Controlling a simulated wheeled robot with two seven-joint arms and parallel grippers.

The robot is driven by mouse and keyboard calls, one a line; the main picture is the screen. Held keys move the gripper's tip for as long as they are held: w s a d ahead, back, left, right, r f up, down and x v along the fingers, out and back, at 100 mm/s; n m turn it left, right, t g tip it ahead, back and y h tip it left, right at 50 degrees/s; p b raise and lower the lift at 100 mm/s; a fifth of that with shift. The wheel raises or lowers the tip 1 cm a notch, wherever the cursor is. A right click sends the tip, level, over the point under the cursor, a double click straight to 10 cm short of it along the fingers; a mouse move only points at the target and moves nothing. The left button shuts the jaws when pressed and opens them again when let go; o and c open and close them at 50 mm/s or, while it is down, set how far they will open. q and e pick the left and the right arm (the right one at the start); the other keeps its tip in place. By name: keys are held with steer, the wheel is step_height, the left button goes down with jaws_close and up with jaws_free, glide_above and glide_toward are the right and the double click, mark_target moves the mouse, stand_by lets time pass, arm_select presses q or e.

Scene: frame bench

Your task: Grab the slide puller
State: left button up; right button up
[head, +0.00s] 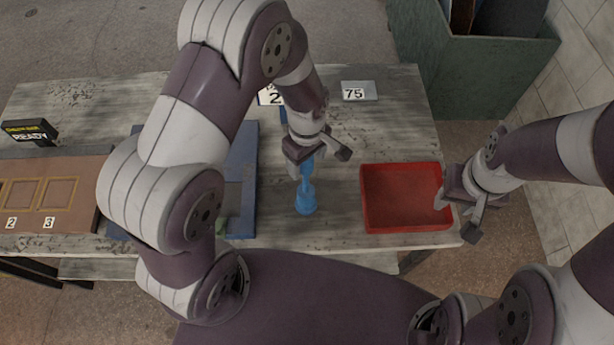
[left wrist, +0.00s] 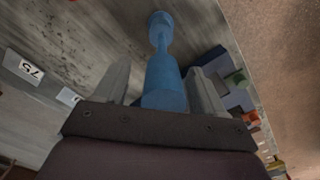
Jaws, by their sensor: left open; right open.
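In the left wrist view the blue tool (left wrist: 165,82) lies between the two grey fingers of my left gripper (left wrist: 160,90). The jaws are open, with a gap showing beside the tool. Its upper end is partly hidden by the gripper. My right gripper (head: 457,215) is open and empty at the right edge of the red tray.
A red tray (head: 400,228) sits at the bench's right end. A blue mat (head: 243,160) and a brown panel (head: 80,170) with numbered frames lie left. A "75" card (head: 359,91) and a READY display (head: 30,132) stand further back. A green bin (head: 470,80) is behind.

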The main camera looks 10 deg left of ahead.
arm_select(q)
steer(key=shift+a, duration=0.2)
steer(key=shift+s, duration=0.15)
steer(key=c, duration=0.4)
jaws_close()
steer(key=shift+d, duration=0.1)
stand_by(0.6)
